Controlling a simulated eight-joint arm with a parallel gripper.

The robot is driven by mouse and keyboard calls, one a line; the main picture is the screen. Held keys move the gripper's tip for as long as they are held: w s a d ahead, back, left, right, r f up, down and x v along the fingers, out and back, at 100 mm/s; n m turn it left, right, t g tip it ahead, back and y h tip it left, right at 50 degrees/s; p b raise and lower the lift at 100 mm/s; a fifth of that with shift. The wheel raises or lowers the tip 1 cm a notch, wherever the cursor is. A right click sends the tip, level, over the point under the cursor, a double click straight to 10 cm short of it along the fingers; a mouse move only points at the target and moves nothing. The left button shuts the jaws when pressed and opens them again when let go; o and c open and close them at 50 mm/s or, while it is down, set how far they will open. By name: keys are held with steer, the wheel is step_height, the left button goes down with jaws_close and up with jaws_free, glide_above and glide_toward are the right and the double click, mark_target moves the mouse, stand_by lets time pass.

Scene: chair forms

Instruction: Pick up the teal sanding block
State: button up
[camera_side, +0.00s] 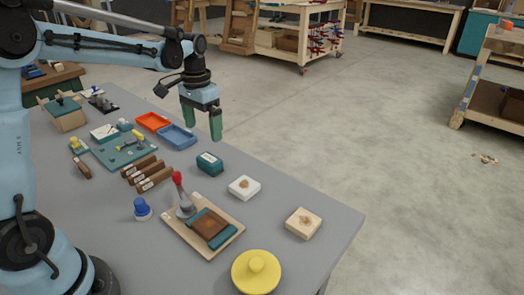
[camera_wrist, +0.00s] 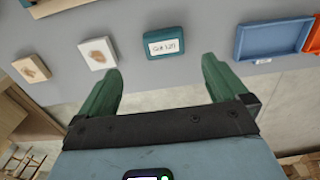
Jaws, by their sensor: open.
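The teal sanding block (camera_side: 210,163) lies on the grey table near its far edge, with a white label on it. In the wrist view the teal block (camera_wrist: 164,42) lies ahead of and between the fingers, with its label facing the camera. My gripper (camera_side: 207,125) has green fingers and is held in the air above and beyond the block, near the table's far edge. In the wrist view my gripper (camera_wrist: 160,82) is open and empty. The fingers are apart from the block.
A white block (camera_side: 244,187) and a pale wooden block (camera_side: 303,223) lie to the right. A blue tray (camera_side: 177,137) and an orange tray (camera_side: 153,121) lie to the left. A wooden board (camera_side: 176,228) with tools and a yellow round lid (camera_side: 256,272) are nearer.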

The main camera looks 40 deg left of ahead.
glide_above(206, 159)
steer(key=f, duration=0.6)
steer(key=shift+d+f, duration=0.2)
steer(key=shift+d, duration=0.1)
steer(key=shift+a+f, duration=0.15)
steer(key=shift+f, duration=1.2)
steer(key=shift+a+f, duration=0.1)
steer(key=shift+f, duration=1.25)
steer(key=c, duration=1)
steer(key=shift+o, duration=0.2)
steer(key=shift+r, duration=0.5)
steer(key=r, duration=0.3)
steer(key=shift+d+r, duration=0.25)
steer(key=shift+r, duration=0.05)
steer(key=s+d+r, duration=0.3)
steer(key=d+r, duration=0.3)
steer(key=d, duration=0.4)
steer(key=shift+d+r, duration=0.25)
steer(key=shift+d, duration=0.15)
